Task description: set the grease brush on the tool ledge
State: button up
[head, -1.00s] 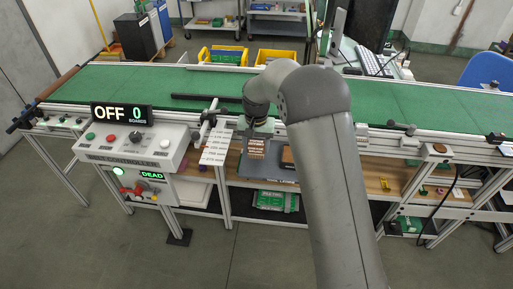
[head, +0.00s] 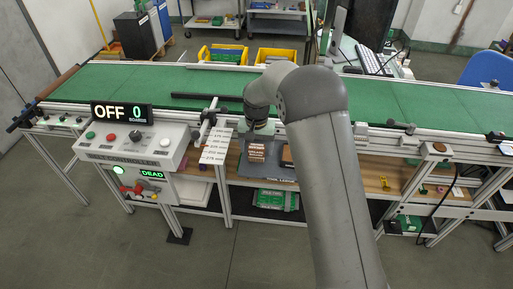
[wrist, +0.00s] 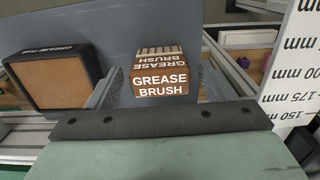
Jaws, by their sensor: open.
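The grease brush (head: 256,152) is a brown block with white lettering. In the wrist view the grease brush (wrist: 160,78) is between my two grey fingers, with a gap at each side. My gripper (head: 259,130) is open, right above the brush in the head view; its fingers (wrist: 158,88) also show in the wrist view. The brush is over the flat grey tool ledge (head: 268,172), in front of the conveyor; the ledge fills the back of the wrist view (wrist: 150,18). I cannot tell for certain whether its underside touches the ledge.
A black-framed grease pad (wrist: 55,75) with a tan face lies beside the brush. A white millimetre scale (head: 215,147) hangs to the left of the ledge. The control box (head: 132,145) stands farther left. The green conveyor (head: 400,98) runs behind.

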aim_at(257, 147)
notch_tip(257, 147, up, 12)
jog(key=shift+f+b, duration=0.2)
jog(key=shift+b, duration=0.15)
jog(key=s+d+r, duration=0.2)
jog(key=s+d, duration=0.4)
jog(key=s, duration=0.3)
jog(key=s+d+r, duration=0.3)
jog(key=s+d, duration=0.3)
jog(key=s, duration=0.3)
jog(key=s+d+f, duration=0.2)
jog(key=s, duration=0.6)
jog(key=s+d+f+n, duration=0.1)
jog(key=s+d+f, duration=0.2)
jog(key=s, duration=0.5)
jog(key=shift+s, duration=0.25)
